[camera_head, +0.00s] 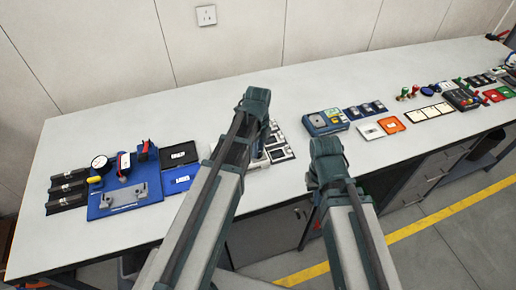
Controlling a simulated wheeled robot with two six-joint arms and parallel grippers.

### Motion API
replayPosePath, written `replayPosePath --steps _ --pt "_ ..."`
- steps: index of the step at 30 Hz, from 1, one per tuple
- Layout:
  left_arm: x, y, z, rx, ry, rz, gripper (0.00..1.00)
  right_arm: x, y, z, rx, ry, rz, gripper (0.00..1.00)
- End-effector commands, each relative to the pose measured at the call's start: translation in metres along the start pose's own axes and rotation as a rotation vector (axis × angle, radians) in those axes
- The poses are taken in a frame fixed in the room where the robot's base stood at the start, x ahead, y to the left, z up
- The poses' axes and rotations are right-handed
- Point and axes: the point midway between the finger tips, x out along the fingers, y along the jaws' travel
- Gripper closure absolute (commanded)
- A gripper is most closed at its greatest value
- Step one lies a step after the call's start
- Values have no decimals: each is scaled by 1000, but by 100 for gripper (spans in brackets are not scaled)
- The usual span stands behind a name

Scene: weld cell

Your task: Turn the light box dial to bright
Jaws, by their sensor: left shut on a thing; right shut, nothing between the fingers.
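A pale grey box (257,162), which looks like the light box, sits on the bench, mostly hidden behind my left arm. Its dial cannot be made out. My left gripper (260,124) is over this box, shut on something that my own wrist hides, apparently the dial. My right gripper (324,170) is at the bench's front edge, right of the box and apart from it. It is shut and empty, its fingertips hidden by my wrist.
Dark film-like cards (280,155) lie right of the box. A blue instrument (325,123) stands behind my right wrist. A blue fixture plate (125,200) with a gauge is at the left. Several trays and tools fill the right end. The back of the bench (180,110) is clear.

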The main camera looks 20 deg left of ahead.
Motion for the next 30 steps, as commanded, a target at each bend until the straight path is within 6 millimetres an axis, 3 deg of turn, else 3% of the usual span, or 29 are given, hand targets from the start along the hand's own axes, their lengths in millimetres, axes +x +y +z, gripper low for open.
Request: replayPosePath --steps 17,18,22,30 --pt "0 0 0 30 0 0 100 0 0 0 0 0 0 100" --pt "0 0 0 30 0 0 66 0 0 0 0 0 0 100" --pt "0 0 0 29 0 0 43 0 0 0 0 0 0 100" --pt "0 0 0 29 0 0 40 0 0 0 0 0 0 100"
